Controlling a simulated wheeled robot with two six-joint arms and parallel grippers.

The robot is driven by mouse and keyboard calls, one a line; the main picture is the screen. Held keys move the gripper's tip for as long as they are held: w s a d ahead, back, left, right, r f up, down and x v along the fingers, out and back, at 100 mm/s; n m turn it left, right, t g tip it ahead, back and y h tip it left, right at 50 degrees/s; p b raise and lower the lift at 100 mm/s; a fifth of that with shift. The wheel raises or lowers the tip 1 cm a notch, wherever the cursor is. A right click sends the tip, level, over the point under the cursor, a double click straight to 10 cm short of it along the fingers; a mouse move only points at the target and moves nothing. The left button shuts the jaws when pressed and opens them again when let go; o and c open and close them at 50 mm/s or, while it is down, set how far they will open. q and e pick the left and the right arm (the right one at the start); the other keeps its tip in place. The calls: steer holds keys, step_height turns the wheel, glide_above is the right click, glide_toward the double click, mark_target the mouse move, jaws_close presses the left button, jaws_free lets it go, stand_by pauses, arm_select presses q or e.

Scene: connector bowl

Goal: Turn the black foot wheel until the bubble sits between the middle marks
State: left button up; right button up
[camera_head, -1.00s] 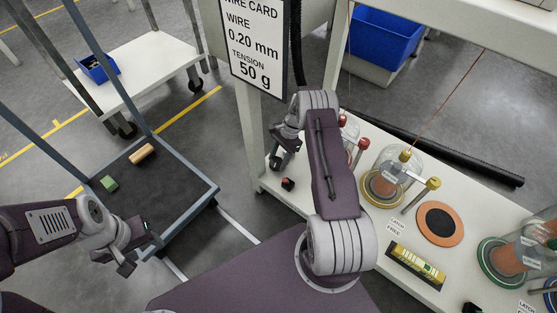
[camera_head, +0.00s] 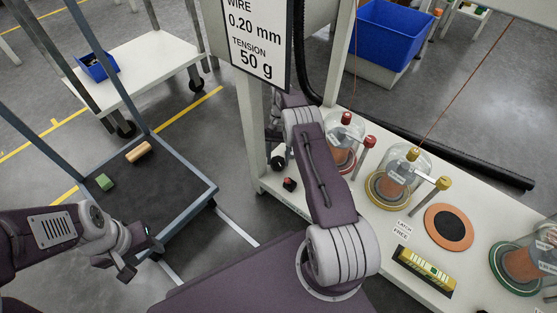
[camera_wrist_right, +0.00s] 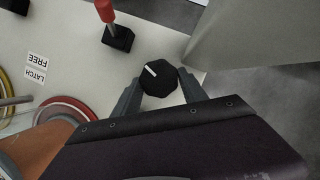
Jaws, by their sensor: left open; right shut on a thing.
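The black foot wheel (camera_wrist_right: 158,78), a faceted knob with a white line, sits between the fingers of my right gripper (camera_wrist_right: 160,88) in the right wrist view. The fingers are shut on it from both sides. In the head view my right forearm largely covers the hand. The yellow level (camera_head: 426,267) lies on the bench in the head view; its vial is greenish, and the bubble and marks are too small to tell. My left gripper (camera_head: 143,263) is open and empty, over the floor beside the dark-decked cart.
The bench (camera_head: 385,240) holds glass-domed spools, including a yellow-ringed one (camera_head: 400,175), and an orange disc (camera_head: 448,226). A small red-topped black block (camera_head: 289,184) stands near the wheel. A hanging sign (camera_head: 258,45) is close to my right arm. The cart (camera_head: 150,185) carries two small blocks.

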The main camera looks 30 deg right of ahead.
steer(key=shift+n, duration=0.4)
